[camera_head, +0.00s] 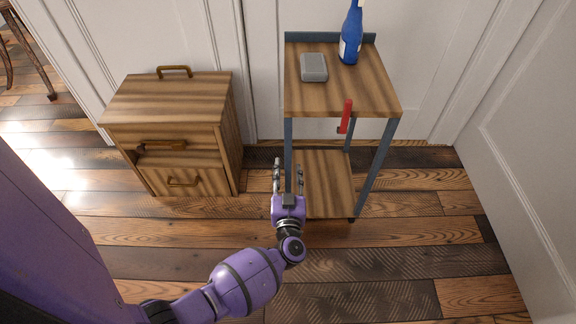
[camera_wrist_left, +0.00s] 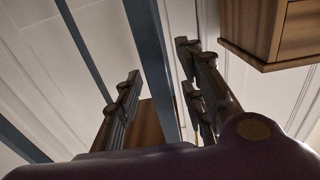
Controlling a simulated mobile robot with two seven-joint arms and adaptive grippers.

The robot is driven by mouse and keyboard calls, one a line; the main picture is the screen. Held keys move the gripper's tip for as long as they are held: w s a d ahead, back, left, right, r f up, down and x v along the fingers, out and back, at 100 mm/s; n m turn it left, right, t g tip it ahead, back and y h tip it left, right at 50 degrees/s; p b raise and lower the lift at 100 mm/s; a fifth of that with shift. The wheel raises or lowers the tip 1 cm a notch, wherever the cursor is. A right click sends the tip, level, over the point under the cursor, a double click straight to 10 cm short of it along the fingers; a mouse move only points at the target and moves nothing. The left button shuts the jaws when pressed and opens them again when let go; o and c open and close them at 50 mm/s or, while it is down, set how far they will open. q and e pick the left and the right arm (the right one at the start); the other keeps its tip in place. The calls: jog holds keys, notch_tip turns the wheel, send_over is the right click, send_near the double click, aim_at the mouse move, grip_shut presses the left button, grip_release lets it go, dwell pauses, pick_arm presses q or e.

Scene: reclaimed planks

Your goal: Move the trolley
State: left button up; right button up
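The trolley (camera_head: 340,98) has a striped wooden top, a lower wooden shelf (camera_head: 325,183) and blue-grey metal posts. My left gripper (camera_head: 287,167) is low at the trolley's front left post, open, with one finger on each side of the post in the picture. In the left wrist view a blue-grey post (camera_wrist_left: 148,45) runs between the two open fingers (camera_wrist_left: 160,85); I cannot tell whether they touch it. The bottom of the post is partly hidden by my gripper. My right gripper is not in view.
A blue bottle (camera_head: 350,35) and a grey box (camera_head: 313,67) stand on the trolley top. A wooden drawer cabinet (camera_head: 170,100) stands to the left. White panelled walls (camera_head: 540,130) are behind and to the right. The plank floor (camera_head: 400,270) in front is clear.

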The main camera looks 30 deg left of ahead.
pick_arm(q)
jog(key=v, duration=0.7)
dwell(0.4)
